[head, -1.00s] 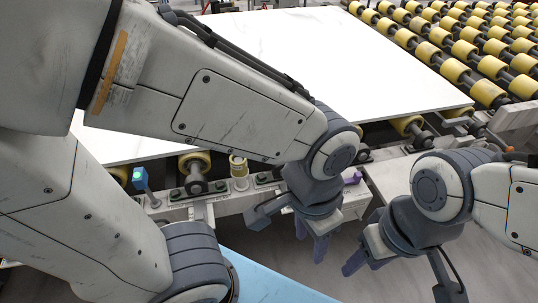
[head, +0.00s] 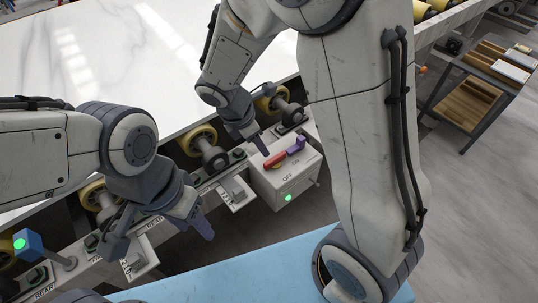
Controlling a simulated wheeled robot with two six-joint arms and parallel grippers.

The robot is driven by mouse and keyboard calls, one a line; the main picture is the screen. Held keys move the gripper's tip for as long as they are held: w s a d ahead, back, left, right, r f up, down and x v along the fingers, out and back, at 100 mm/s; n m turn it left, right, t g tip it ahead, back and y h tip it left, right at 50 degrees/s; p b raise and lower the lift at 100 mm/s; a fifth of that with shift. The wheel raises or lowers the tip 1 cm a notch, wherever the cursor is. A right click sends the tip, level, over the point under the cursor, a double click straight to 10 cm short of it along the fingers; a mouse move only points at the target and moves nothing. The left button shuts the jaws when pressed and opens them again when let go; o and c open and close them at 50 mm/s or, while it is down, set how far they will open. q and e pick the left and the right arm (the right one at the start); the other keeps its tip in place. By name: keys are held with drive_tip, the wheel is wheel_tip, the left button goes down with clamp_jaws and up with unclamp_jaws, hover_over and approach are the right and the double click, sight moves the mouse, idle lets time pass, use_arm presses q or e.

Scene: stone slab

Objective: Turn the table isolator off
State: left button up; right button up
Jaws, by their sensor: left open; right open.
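The isolator is a pale grey box (head: 285,185) on the front rail of the roller table, right of centre. It has a red part (head: 274,160) and a purple lever end (head: 297,145) on top, near OFF and ON lettering. A green lamp (head: 288,198) glows on its front face. The purple end lies toward the ON side. My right gripper (head: 250,138) is open, just behind and left of the red part; whether it touches cannot be told. My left gripper (head: 160,232) is open and empty over the rail, well left of the box.
A white marble slab (head: 130,60) lies on yellow rollers behind the rail. A blue post-mounted switch (head: 28,243) with a green light stands at the left, with labelled controls along the rail. A wooden-shelved cart (head: 475,90) stands right. Grey floor is open at right.

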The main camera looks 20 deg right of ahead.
drive_tip(key=n, duration=0.2)
approach(274, 158)
drive_tip(key=shift+a+f+h+b, duration=0.15)
drive_tip(key=shift+h+b, duration=0.15)
drive_tip(key=shift+b, duration=0.1)
drive_tip(key=b+x, duration=0.2)
drive_tip(key=x, duration=0.7)
drive_tip(key=shift+b, duration=0.3)
use_arm(q)
wheel_tip(274, 158, down, 4)
drive_tip(key=shift+f, duration=0.1)
drive_tip(key=shift+a, duration=0.1)
use_arm(e)
clamp_jaws()
